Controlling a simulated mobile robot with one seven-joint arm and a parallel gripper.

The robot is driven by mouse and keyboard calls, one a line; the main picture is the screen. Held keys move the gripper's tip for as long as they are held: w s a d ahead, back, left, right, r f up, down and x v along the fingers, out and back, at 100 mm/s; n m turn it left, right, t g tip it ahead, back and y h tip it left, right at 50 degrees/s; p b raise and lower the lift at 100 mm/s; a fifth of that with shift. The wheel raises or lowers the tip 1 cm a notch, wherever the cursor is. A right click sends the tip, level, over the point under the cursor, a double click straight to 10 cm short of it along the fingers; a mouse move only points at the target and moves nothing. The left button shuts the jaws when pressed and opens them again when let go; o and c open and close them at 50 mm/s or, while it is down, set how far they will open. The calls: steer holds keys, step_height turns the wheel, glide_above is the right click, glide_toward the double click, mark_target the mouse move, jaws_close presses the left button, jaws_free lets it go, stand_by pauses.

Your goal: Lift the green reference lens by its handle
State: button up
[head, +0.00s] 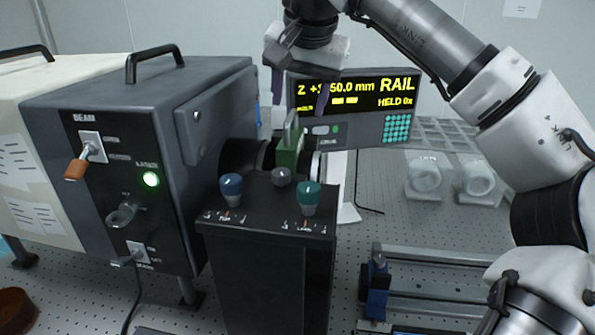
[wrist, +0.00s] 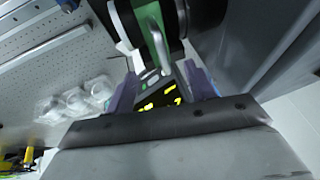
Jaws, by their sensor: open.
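The green reference lens (head: 289,157) is a small green block with an upright handle (head: 292,128). It sits behind the black knob pedestal, between dark round parts, and its lower part is hidden. My gripper (head: 300,103) is open and empty above the handle, pointing down, with its purple fingers apart. I see no contact between the fingers and the handle.
A black pedestal (head: 268,265) with blue, grey and teal knobs stands in front of the lens. A dark beam box (head: 150,125) is at left. A yellow-lettered display (head: 355,95) stands behind. Clear-wrapped parts (head: 425,176) and a rail (head: 430,265) lie at right.

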mark_target(294, 133)
steer(key=shift+s+x, duration=0.1)
steer(key=shift+x, duration=1.45)
steer(key=shift+s+x, duration=0.15)
steer(key=shift+x, duration=1.45)
steer(key=shift+f, duration=0.1)
steer(key=shift+c, duration=0.3)
jaws_close()
